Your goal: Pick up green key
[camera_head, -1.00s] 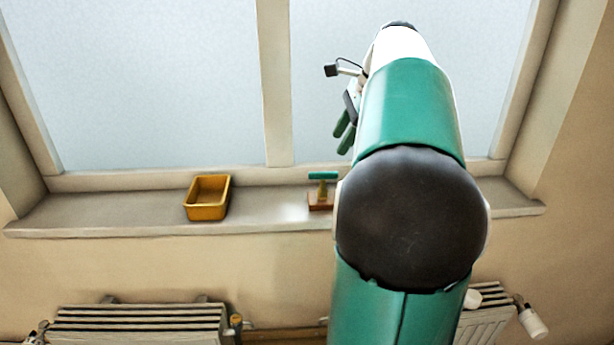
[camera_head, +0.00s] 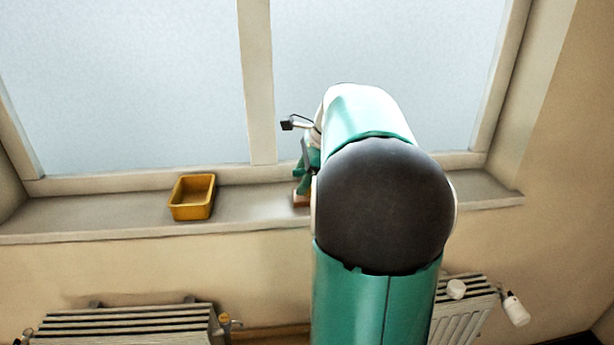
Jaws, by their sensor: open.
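The green key stood on a small wooden block on the window sill a second ago, its green bar on a brass-coloured stem. Now my gripper (camera_head: 303,177) is down at that spot, in front of the window frame, and covers it. I cannot tell the key's green from my green fingers. A bit of the wooden block (camera_head: 301,201) shows just below the fingers. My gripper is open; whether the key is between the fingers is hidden. My arm hides the right side of the block.
A yellow tray (camera_head: 192,213) stands on the sill (camera_head: 245,208) to the left, with bare sill between it and the block. The window frame (camera_head: 259,100) rises behind. Radiators (camera_head: 130,322) are below the sill, one left and one right (camera_head: 466,310).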

